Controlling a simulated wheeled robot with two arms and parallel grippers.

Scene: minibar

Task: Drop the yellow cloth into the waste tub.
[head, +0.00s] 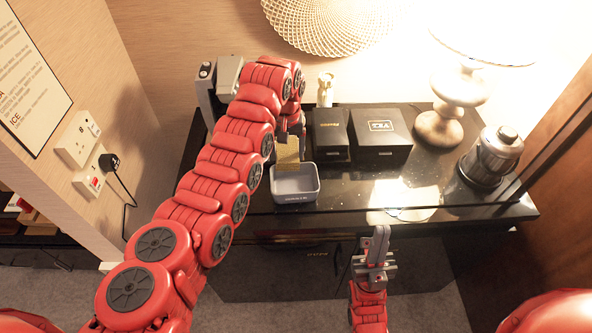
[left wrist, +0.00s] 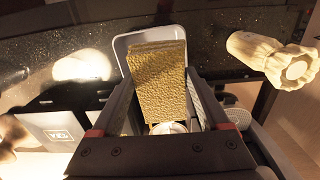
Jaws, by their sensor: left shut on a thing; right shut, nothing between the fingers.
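The yellow cloth (left wrist: 157,82) is a textured, flat, folded piece held between the fingers of my left gripper (left wrist: 155,110), which is shut on it. In the head view the cloth (head: 288,152) hangs below my left gripper (head: 292,128), at the back edge of the waste tub. The waste tub (head: 296,197) is a small grey open box with a dark label on its front, near the counter's front edge. In the left wrist view the tub's pale rim (left wrist: 120,44) shows behind the cloth. My right gripper (head: 378,243) is shut and empty in front of the counter.
Two black boxes (head: 383,138) stand right of the tub. A lamp (head: 440,125) and a dark canister (head: 490,158) are further right. A pale bottle-like object (head: 325,90) stands behind the boxes. The glossy black counter (head: 350,192) is clear right of the tub.

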